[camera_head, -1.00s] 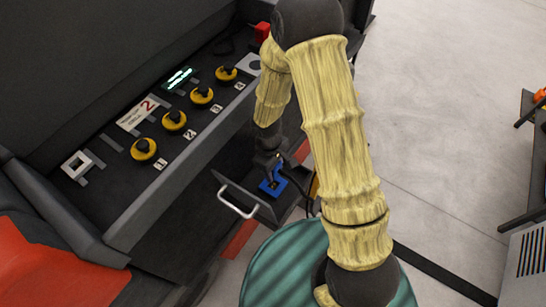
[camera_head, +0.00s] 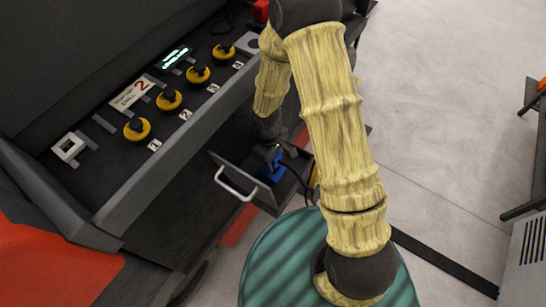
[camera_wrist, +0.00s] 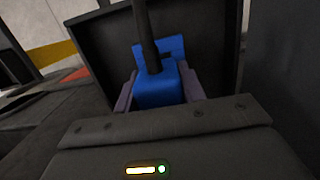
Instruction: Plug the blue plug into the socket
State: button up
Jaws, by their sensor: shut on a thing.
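The blue plug (camera_wrist: 157,92) sits between the two grey-purple fingers of my gripper (camera_wrist: 158,86) in the wrist view, with a thick black cable rising from it. My gripper is shut on it. A flat blue piece (camera_wrist: 180,47) shows just behind the plug; I cannot tell whether it is the socket or whether the plug is seated in it. In the head view my gripper (camera_head: 270,157) reaches down into the open dark drawer (camera_head: 262,201), over the blue area (camera_head: 272,171). My wrist hides most of the contact there.
The drawer has a white handle (camera_head: 235,184) and raised dark walls close around my gripper. A sloped control panel (camera_head: 112,130) with yellow knobs (camera_head: 168,99) stands to the left. A black cable hangs right of the drawer. Open floor (camera_head: 440,150) lies to the right.

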aim_at(274, 164)
jog(key=shift+f+b, duration=0.5)
jog(key=shift+f, duration=0.4)
jog(key=shift+f+b, duration=0.35)
jog(key=shift+f, duration=0.25)
dwell(1.8)
jog(key=o, duration=1.1)
jog(key=shift+c, duration=0.2)
notch_tip(274, 164, up, 17)
jog(key=w+a+p, duration=0.1)
jog(key=p, duration=0.1)
jog(key=shift+a+r+p, duration=0.2)
jog(key=shift+a+p, duration=0.1)
jog(key=shift+w+r, duration=0.1)
